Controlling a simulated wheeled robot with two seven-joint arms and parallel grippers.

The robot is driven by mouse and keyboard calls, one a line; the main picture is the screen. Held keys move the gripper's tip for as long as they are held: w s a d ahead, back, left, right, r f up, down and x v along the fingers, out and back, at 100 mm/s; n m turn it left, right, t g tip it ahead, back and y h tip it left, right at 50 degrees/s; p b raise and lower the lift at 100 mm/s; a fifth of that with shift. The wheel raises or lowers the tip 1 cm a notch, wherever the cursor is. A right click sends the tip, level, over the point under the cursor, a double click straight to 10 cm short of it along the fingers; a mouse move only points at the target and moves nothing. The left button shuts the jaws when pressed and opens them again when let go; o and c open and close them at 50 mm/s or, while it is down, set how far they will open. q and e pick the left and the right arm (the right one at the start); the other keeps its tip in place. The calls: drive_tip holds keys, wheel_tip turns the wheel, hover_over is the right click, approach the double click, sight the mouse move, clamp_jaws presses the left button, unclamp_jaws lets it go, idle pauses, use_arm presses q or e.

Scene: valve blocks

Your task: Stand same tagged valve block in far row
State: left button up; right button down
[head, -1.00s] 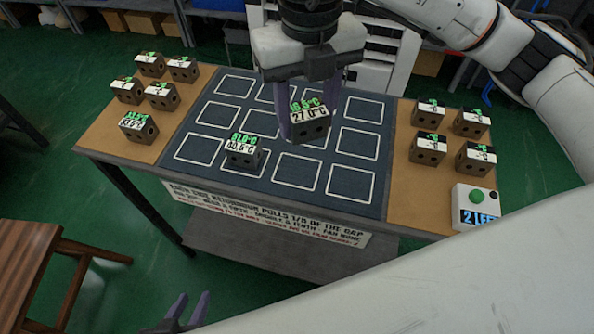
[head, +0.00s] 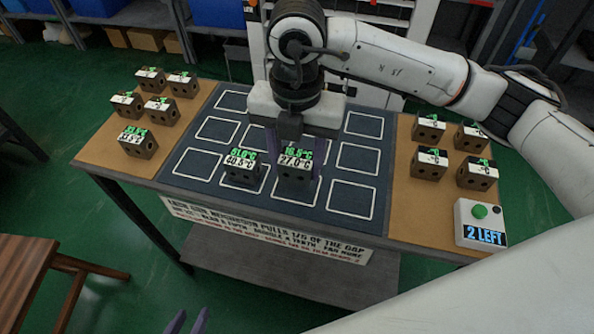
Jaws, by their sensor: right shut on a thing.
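My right gripper (head: 293,150) is shut on a dark valve block (head: 294,176) with a green 16.5 °C reading and a white 27.0 °C tag. The block is upright at the third cell from the left in the near row of the dark grid board (head: 270,200). I cannot tell whether it touches the board. A second tagged block (head: 242,172), its white tag reading about 40.5 °C, stands in the near row's second cell, just left of it. The middle and far rows show no blocks, though my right gripper and arm hide part of them. My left gripper (head: 188,322) is open and empty at the bottom edge.
Several blocks stand on the left tan strip (head: 112,160), one (head: 138,142) nearest the front. Several more stand on the right tan strip (head: 420,215). A white box (head: 481,223) with a green button and a "2 LEFT" display sits at the front right. A wooden stool (head: 40,280) stands at lower left.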

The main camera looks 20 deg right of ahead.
sight(297, 174)
drive_tip(key=shift+f, duration=1.55)
drive_tip(key=shift+f, duration=0.15)
drive_tip(key=c, duration=0.9)
unclamp_jaws()
drive_tip(key=shift+f, duration=0.1)
wheel_tip(297, 174, up, 12)
drive_tip(key=shift+r, duration=0.2)
